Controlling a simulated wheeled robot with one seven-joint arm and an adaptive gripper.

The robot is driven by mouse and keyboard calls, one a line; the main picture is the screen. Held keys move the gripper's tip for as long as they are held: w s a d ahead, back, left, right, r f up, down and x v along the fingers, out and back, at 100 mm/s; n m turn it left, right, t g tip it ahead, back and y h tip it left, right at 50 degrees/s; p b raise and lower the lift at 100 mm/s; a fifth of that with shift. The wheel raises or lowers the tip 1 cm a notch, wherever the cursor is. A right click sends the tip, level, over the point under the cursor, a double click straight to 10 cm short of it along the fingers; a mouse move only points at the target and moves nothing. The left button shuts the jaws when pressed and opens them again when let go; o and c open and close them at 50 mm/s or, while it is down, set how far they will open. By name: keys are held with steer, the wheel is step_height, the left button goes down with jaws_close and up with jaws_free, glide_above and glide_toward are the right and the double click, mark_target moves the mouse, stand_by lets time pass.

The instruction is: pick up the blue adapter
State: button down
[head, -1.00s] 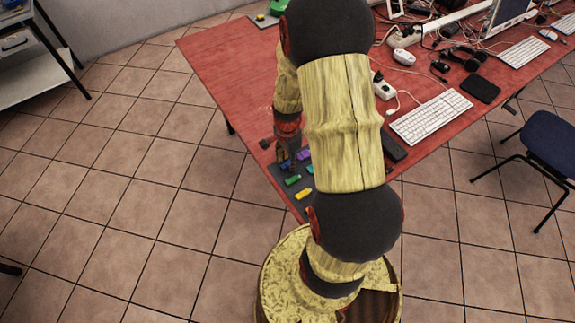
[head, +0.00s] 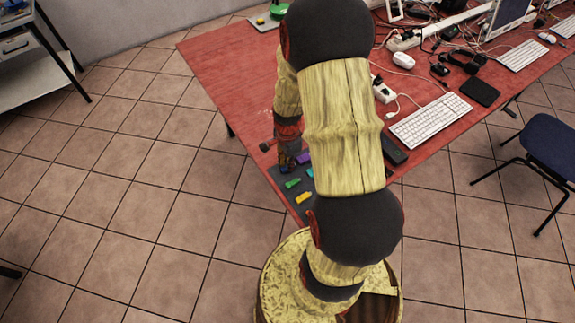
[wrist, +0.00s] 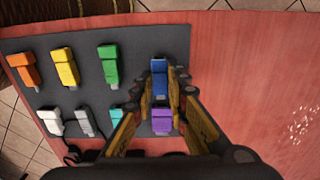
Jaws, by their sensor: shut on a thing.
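The blue adapter (wrist: 159,78) is between the fingertips of my gripper (wrist: 160,92) in the wrist view. The gripper is shut on it, over the right part of the dark mat (wrist: 88,85). I cannot tell whether the adapter is lifted off the mat. In the head view my gripper (head: 287,160) is at the near left edge of the red table, and the blue adapter is mostly hidden by it.
A purple adapter (wrist: 162,121) lies close by, between the gripper's links in the wrist view. Green (wrist: 109,66), yellow (wrist: 66,68), orange (wrist: 24,70), white (wrist: 51,121), grey (wrist: 86,122) and teal (wrist: 117,119) adapters also lie on the mat. Bare red table (wrist: 250,80) is at right.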

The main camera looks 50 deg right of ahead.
steer(key=shift+r, duration=0.4)
step_height(320, 180, up, 2)
steer(key=shift+r+p, duration=0.1)
steer(key=shift+p, duration=0.65)
steer(key=s+a+r+p, duration=0.1)
steer(key=s+r+p, duration=0.3)
steer(key=s+r, duration=0.6)
steer(key=shift+s+p, duration=0.3)
steer(key=shift+s, duration=1.7)
steer(key=c, duration=2.3)
jaws_free()
steer(key=shift+c, duration=1.2)
